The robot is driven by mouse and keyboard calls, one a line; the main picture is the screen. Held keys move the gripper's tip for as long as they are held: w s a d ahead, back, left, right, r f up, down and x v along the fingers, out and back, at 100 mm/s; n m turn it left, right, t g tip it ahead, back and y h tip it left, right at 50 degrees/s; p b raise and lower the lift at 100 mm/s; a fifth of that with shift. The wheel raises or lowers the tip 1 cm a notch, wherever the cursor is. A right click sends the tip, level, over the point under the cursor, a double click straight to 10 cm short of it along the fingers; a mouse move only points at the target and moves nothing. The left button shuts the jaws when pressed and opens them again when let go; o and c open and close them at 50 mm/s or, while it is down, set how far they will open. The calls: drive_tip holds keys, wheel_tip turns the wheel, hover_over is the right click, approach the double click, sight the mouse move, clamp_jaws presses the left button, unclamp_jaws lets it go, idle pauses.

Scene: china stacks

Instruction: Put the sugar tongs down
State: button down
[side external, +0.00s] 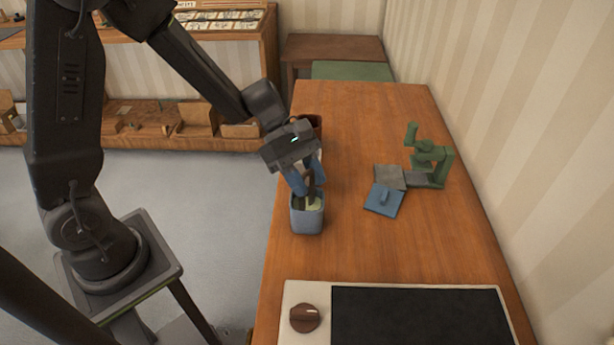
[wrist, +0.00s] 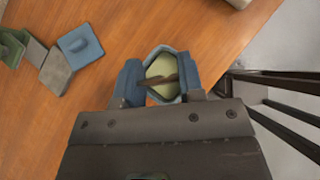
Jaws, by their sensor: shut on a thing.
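The dark brown sugar tongs (side external: 310,182) are held between the blue fingers of my gripper (side external: 307,188), which points down. In the wrist view the tongs (wrist: 162,80) cross between the two fingers (wrist: 161,85). Below them stands a blue-grey open pot (side external: 307,221) with pale contents; it also shows in the wrist view (wrist: 158,50). The lower end of the tongs is over or inside the pot's mouth; I cannot tell whether it touches the contents.
A blue lid with a handle (side external: 384,200) lies to the right, beside grey square pieces (side external: 389,177) and a green stand-like object (side external: 430,157). The wooden table (side external: 345,250) is clear between.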

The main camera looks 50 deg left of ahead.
idle(0.3)
drive_tip(key=c, duration=0.7)
unclamp_jaws()
drive_tip(key=shift+o, duration=0.2)
drive_tip(key=v, duration=1.3)
drive_tip(key=shift+a+r, duration=0.25)
drive_tip(key=shift+a, duration=0.05)
drive_tip(key=shift+s, duration=0.1)
drive_tip(key=s+d+r+m+t+y, duration=0.1)
drive_tip(key=s+r+m+t+y, duration=0.1)
drive_tip(key=s+m+y, duration=0.2)
drive_tip(key=s+d+r+m+t+y, duration=0.1)
drive_tip(key=s+m+y, duration=0.4)
drive_tip(key=s+m, duration=0.6)
drive_tip(key=r+m+t, duration=0.1)
drive_tip(key=m+t, duration=0.1)
drive_tip(key=m, duration=0.1)
drive_tip(key=shift+r+t, duration=0.3)
